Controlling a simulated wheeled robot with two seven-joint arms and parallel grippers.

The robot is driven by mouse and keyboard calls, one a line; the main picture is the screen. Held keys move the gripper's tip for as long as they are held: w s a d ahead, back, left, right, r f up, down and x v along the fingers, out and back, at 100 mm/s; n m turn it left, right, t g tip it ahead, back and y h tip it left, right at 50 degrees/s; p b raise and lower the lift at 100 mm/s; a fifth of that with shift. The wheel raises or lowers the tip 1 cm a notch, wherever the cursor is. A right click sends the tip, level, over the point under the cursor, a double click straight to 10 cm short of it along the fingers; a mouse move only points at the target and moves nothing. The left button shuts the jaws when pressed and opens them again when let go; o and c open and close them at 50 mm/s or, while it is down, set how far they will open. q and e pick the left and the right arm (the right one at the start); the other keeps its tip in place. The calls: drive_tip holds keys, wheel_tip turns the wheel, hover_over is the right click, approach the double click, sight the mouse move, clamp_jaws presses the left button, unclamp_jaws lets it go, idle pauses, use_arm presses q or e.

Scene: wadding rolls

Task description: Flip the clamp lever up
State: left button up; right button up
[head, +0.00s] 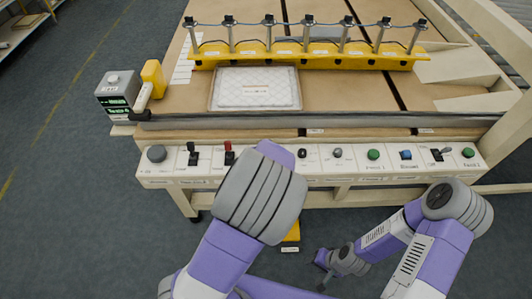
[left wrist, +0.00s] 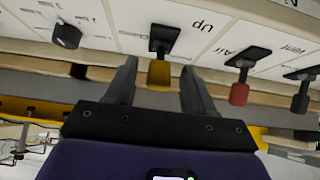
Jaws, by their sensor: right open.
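The control panel (head: 320,160) runs along the table's front edge. In the left wrist view a yellow-tipped lever (left wrist: 159,73) sits on a black plate, with an inverted "Up" label (left wrist: 200,24) beside it. The lettering by the lever is hard to read, but it seems to be the clamp lever. My left gripper (left wrist: 159,82) is open, one finger on each side of this lever; contact cannot be told. In the head view my left arm hides the lever and this gripper. My right gripper (head: 321,270) is open and empty, low in front of the table.
A red lever (left wrist: 239,92) and a black lever (left wrist: 301,95) stand to one side, a black knob (left wrist: 66,36) to the other. On the table lie a white quilted pad (head: 230,88) and a yellow clamp bar (head: 300,56). A yellow-handled device (head: 152,75) stands left.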

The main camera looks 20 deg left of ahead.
use_arm(q)
drive_tip(key=p+v, duration=0.3)
drive_tip(key=v, duration=0.4)
drive_tip(key=shift+s+r, duration=0.2)
drive_tip(key=shift+r, duration=0.05)
drive_tip(key=shift+s+f, duration=0.1)
idle(0.4)
